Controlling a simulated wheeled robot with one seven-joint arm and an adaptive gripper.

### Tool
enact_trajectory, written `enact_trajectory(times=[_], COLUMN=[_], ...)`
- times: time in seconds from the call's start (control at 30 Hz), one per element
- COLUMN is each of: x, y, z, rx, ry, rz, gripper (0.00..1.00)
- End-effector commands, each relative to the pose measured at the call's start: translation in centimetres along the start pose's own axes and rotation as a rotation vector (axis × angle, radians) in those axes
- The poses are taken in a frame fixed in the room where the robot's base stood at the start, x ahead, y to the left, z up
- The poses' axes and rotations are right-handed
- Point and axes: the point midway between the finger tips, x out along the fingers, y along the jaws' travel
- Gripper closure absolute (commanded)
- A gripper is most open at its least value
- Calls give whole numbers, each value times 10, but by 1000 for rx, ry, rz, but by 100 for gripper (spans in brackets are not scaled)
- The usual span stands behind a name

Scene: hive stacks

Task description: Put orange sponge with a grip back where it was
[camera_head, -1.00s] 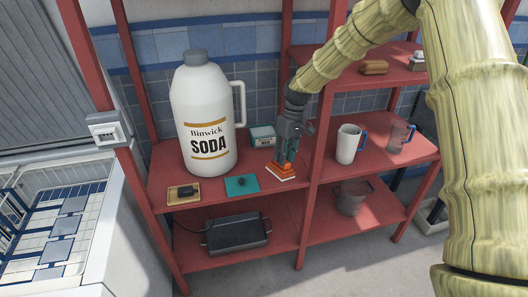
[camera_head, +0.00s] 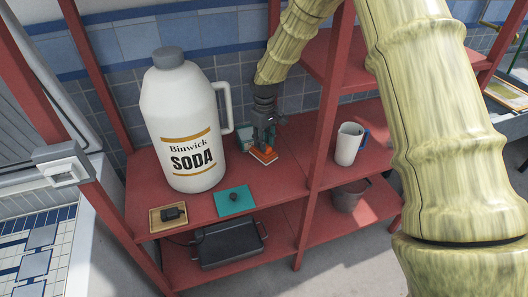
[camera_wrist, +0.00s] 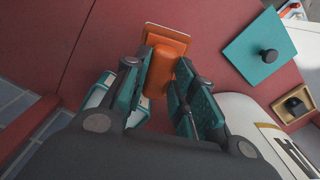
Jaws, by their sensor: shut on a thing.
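The orange sponge with a grip (camera_head: 264,155) is at the right of the soda jug on the red shelf, below my gripper (camera_head: 263,141). In the wrist view the orange sponge (camera_wrist: 165,58) has a pale layer along its edge, and its raised orange grip sits between the two teal-padded fingers of my gripper (camera_wrist: 160,85). The fingers are shut on it. I cannot tell whether the sponge's underside touches the shelf.
The white soda jug (camera_head: 183,130) stands close to the left. A teal board with a dark knob (camera_head: 236,202) and a tan tray (camera_head: 157,220) lie in front. A teal-and-white box (camera_head: 243,136) is just behind my gripper. A red post (camera_head: 322,150) and white mug (camera_head: 348,145) are at right.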

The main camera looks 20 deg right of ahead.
Motion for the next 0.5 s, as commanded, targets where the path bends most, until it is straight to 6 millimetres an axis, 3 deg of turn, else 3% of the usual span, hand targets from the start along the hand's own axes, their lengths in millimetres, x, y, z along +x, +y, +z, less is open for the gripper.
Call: enact_trajectory(times=[0.5], x=[46], y=[3], z=[1], rx=[5], ry=[-4], rz=[-2], gripper=[97])
